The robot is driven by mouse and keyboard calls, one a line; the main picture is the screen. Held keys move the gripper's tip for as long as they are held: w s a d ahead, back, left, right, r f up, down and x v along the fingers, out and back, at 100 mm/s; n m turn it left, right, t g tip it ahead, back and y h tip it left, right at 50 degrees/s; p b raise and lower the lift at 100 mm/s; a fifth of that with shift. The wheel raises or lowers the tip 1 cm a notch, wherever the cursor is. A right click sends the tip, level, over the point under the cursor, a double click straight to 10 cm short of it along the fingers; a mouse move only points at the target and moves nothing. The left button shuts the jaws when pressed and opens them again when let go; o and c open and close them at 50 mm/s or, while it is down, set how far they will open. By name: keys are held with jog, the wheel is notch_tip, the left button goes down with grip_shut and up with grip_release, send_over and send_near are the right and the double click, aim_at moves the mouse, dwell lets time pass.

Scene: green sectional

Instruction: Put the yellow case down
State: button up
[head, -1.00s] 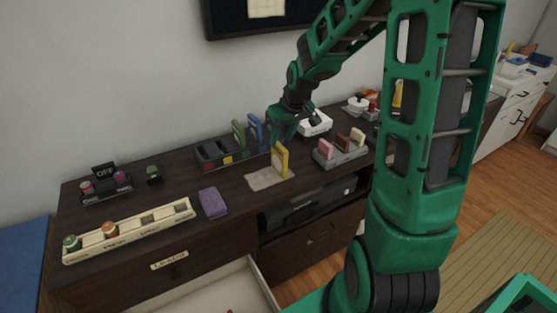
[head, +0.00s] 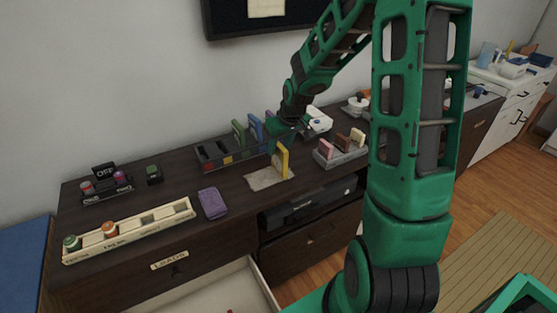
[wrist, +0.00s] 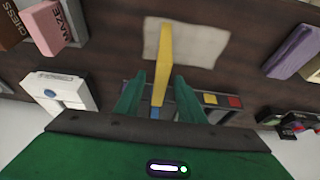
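The yellow case (head: 282,160) stands upright on a pale beige mat (head: 262,182) on the dark cabinet top. In the wrist view the yellow case (wrist: 164,60) runs from the pale mat (wrist: 205,45) down between my two green fingers. My gripper (wrist: 159,78) is open, with a gap showing on each side of the case. In the head view my gripper (head: 279,142) is just above and behind the case, and its fingertips are partly hidden.
A dark slotted rack (head: 228,160) holding green and blue cases stands behind left. A grey holder (head: 341,158) with pink, brown and cream cases is to the right. A purple case (head: 212,204) lies left of the mat. A white device (head: 319,122) stands behind.

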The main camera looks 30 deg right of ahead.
jog(key=shift+f, duration=0.2)
jog(key=shift+c, duration=0.6)
grip_shut()
